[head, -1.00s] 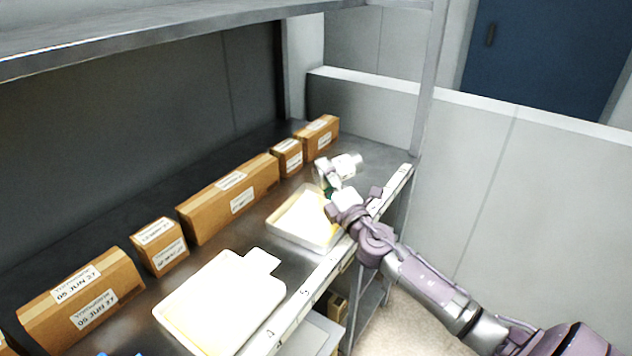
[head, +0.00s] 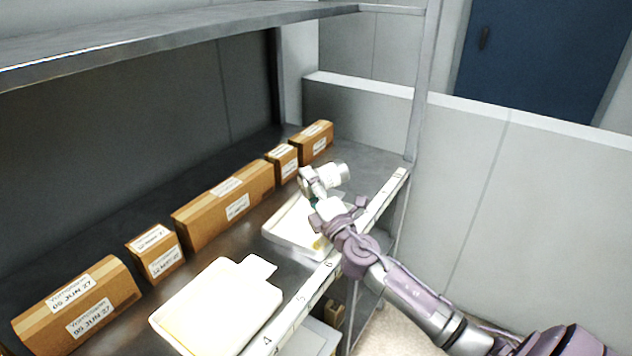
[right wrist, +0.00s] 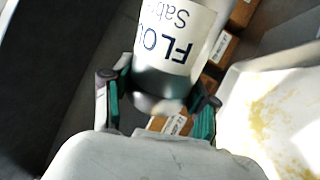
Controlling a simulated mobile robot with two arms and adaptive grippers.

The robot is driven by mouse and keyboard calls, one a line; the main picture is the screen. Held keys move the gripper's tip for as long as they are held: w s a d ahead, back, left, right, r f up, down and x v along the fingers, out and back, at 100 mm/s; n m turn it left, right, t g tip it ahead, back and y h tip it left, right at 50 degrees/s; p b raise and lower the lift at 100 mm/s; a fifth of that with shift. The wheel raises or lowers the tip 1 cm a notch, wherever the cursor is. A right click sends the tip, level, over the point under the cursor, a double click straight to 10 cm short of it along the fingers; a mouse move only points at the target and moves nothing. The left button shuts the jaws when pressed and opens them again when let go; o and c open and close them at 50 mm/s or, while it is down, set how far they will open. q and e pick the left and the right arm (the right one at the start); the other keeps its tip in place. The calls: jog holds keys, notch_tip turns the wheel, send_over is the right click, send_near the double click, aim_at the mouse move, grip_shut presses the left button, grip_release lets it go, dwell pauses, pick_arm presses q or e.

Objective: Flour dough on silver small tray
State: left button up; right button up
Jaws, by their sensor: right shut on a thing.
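My right gripper (right wrist: 155,110) is shut on the flour shaker (right wrist: 170,45), a white-labelled cylinder with a dark grey end and blue lettering starting "FLO". In the head view the shaker (head: 332,174) lies tilted, nearly on its side, in my right gripper (head: 318,196). It is above the back part of a pale, shallow tray (head: 290,247). My arm hides part of that tray. In the right wrist view a pale surface with yellow patches (right wrist: 270,115) lies to the right; I cannot tell whether it is dough or tray. My left gripper is out of view.
A second pale tray (head: 162,322) with a flat cream sheet (head: 220,305) stands nearer on the metal shelf (head: 325,282). Several labelled cardboard boxes (head: 225,212) line the back. An upper shelf (head: 170,35) hangs overhead; an upright post (head: 420,90) stands at right.

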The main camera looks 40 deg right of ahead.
aim_at(326, 180)
jog(key=shift+d, duration=0.1)
jog(key=d, duration=0.1)
jog(key=d+b, duration=0.1)
jog(key=d, duration=0.1)
jog(key=shift+s+d+f, duration=0.1)
jog(key=shift+s+d, duration=0.15)
jog(key=shift+d, duration=0.45)
jog(key=shift+a, duration=0.1)
